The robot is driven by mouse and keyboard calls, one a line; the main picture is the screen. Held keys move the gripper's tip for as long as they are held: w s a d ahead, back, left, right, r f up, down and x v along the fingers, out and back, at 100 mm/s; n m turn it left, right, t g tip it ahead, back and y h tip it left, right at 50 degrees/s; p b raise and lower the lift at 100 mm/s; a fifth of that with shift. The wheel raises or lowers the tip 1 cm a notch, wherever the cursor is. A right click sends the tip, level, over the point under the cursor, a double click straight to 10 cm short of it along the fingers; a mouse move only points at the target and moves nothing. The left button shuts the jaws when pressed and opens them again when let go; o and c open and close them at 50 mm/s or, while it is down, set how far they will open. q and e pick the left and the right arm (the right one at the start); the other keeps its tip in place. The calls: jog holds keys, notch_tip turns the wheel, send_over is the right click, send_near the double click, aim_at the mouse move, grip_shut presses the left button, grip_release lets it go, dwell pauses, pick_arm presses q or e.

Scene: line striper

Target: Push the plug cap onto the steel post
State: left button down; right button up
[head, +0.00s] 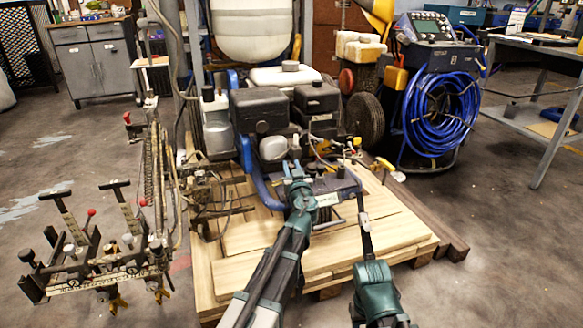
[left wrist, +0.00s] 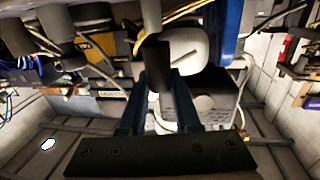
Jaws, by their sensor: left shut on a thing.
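My left gripper (head: 297,182) reaches to the front of the line striper, above its blue frame. In the left wrist view its two dark fingers (left wrist: 157,82) are shut on a short dark cylinder, which looks like the plug cap (left wrist: 156,62). A grey upright cylinder, perhaps the steel post (left wrist: 151,16), shows just beyond the cap, roughly in line with it. I cannot tell whether they touch. In the head view I cannot make out the cap or post at the fingertips. My right gripper (head: 363,208) points forward at the right; its finger gap is unclear.
The striper (head: 262,112) stands on a wooden pallet (head: 240,272). Hoses and cables hang close around the left gripper. A blue hose reel (head: 440,110) stands at right, and a metal rack with levers (head: 95,268) at left. Floor at the right front is clear.

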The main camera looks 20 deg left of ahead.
pick_arm(q)
jog(key=shift+f+b, duration=0.8)
dwell(0.4)
jog(key=shift+r+p, duration=0.3)
dwell(0.4)
jog(key=shift+r+p, duration=0.35)
jog(key=shift+r, duration=0.2)
jog(key=shift+c, duration=1.1)
grip_release()
jog(key=shift+s, duration=0.1)
